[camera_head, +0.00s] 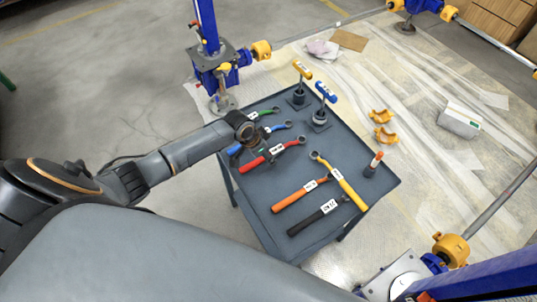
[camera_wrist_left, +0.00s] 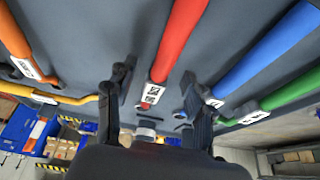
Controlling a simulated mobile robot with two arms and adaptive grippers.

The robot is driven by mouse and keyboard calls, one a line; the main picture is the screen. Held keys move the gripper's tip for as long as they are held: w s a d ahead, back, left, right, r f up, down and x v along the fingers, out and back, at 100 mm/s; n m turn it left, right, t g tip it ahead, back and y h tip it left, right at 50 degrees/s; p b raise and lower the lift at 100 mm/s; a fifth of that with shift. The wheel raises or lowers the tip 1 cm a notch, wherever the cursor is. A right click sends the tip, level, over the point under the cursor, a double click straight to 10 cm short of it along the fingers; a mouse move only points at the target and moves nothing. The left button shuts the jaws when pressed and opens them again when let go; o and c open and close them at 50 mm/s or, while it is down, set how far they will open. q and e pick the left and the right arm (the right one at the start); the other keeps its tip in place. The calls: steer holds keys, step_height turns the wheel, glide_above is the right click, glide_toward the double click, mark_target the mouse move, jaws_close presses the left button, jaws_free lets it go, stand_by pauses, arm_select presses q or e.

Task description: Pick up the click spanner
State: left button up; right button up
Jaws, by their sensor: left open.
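Several spanners with coloured handles and white labels lie on a dark grey table (camera_head: 330,225); the labels are too small to tell which is the click spanner. My left gripper (camera_head: 254,146) is over the far left part of the table, above the red spanner (camera_head: 252,163). In the left wrist view its two fingers (camera_wrist_left: 160,98) are open and apart, with the red handle (camera_wrist_left: 178,38) lying between them in the picture. Nothing is held. Part of the blue spanner (camera_head: 273,128) is hidden by my gripper. My right gripper is not in view.
A green spanner (camera_head: 264,114) lies beyond the blue one. Yellow (camera_head: 347,187), orange (camera_head: 297,196) and black-handled (camera_head: 318,216) tools lie to the right. Two T-handled tools (camera_head: 302,72) (camera_head: 325,92) and an orange-topped piece (camera_head: 373,164) stand upright. A blue jack (camera_head: 209,60) stands behind the table.

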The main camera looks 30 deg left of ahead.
arm_select(q)
steer(key=shift+w+d+f, duration=0.1)
steer(key=shift+f, duration=0.3)
jaws_close()
steer(key=shift+r, duration=0.2)
